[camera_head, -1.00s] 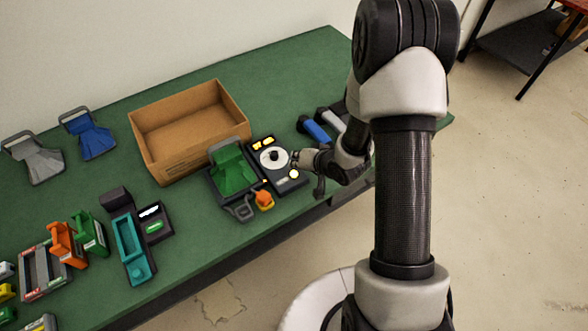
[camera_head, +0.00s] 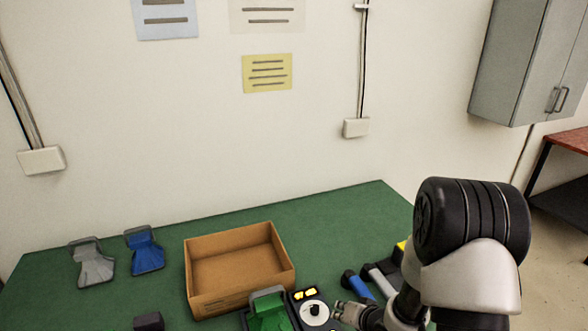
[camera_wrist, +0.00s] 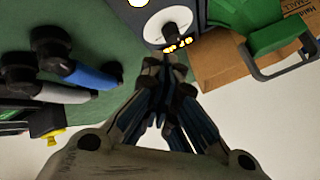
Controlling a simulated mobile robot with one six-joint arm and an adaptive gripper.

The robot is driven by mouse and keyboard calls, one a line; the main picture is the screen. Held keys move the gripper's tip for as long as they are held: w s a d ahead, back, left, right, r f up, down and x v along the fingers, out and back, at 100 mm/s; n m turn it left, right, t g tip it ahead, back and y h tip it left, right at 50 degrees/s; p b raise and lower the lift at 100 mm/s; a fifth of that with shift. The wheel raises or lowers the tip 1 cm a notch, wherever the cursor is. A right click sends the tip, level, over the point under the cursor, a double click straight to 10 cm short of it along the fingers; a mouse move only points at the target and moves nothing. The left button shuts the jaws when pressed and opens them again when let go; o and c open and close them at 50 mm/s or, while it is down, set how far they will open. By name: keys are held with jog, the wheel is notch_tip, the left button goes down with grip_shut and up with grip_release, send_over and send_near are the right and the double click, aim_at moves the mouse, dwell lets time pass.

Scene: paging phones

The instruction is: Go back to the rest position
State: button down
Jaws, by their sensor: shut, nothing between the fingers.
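My gripper (camera_head: 343,312) is at the bottom of the head view, just right of the dark device with a white disc (camera_head: 315,312). In the wrist view my gripper's fingers (camera_wrist: 165,65) are closed together with nothing between them. My arm reaches in from the right side of the head view.
An open cardboard box (camera_head: 290,272) stands behind a green holder (camera_head: 270,312). Grey (camera_head: 93,265) and blue (camera_head: 146,252) holders are at the left. Blue (camera_head: 357,284) and grey (camera_head: 380,280) handsets lie right of the device. The green table (camera_head: 345,215) is clear at the back.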

jog(key=s+d+r+n+g+h, duration=0.1)
jog(key=s+d+r+h, duration=0.15)
jog(key=r, duration=0.65)
jog(key=s+d+r+n+h, duration=0.15)
jog(key=s+r, duration=0.25)
jog(key=r, duration=0.6)
jog(key=s+a+r+g, duration=0.1)
jog(key=s+r, duration=0.3)
jog(key=s, duration=0.7)
jog(key=s+a+r+n+g, duration=0.1)
jog(key=s+a+r, duration=0.3)
jog(key=s, duration=0.6)
jog(key=shift+s+a+r+g+y+b, duration=0.2)
jog(key=shift+s+g+y+b, duration=0.1)
jog(key=shift+s+g+b, duration=0.1)
jog(key=c, duration=2.4)
grip_release()
jog(key=shift+w+n, duration=0.1)
jog(key=shift+n, duration=0.15)
